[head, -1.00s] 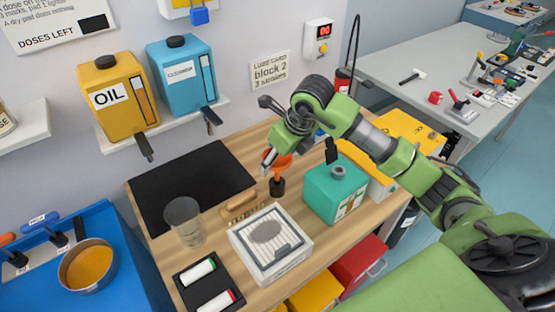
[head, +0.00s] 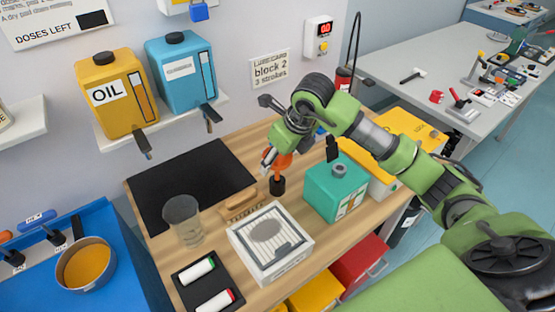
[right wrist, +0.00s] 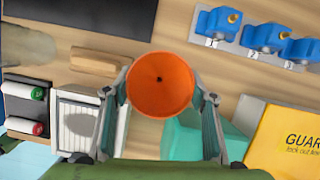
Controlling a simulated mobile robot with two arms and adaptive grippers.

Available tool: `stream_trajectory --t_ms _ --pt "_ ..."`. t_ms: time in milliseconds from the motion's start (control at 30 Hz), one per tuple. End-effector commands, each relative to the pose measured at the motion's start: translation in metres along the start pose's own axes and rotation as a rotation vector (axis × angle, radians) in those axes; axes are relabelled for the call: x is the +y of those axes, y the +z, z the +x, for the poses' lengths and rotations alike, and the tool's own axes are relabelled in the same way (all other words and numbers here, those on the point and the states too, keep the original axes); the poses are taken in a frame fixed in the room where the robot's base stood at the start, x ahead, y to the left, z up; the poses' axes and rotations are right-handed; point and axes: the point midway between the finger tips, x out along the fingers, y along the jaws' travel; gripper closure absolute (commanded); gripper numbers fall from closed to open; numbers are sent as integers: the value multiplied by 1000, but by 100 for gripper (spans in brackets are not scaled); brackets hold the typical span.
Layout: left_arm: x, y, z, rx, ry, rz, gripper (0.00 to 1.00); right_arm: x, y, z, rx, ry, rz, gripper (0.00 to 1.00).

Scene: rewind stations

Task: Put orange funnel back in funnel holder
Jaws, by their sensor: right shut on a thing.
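The orange funnel (head: 282,166) is upright in my right gripper (head: 270,157), over the wooden worktop. In the right wrist view the funnel (right wrist: 160,85) shows its round mouth from above, between the two fingers of the gripper (right wrist: 163,95), which is shut on it. The small black funnel holder (head: 277,186) stands directly under the funnel, and the spout meets its top. I cannot tell how deep the spout sits in it. In the right wrist view the funnel hides the holder. My left gripper is not in view.
A teal can (head: 335,188) stands close on the right, and a white box with a grille (head: 268,242) in front. A wooden brush (head: 238,205) and a clear beaker (head: 184,220) are on the left. The black mat (head: 195,183) behind them is bare.

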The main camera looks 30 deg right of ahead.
Motion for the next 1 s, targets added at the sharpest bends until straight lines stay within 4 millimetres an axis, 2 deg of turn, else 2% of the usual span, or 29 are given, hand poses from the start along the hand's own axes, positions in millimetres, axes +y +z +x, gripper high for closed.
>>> stream_trajectory --t_ms 1000 --pt "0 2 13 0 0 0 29 0 -5 13 0 0 1 66"
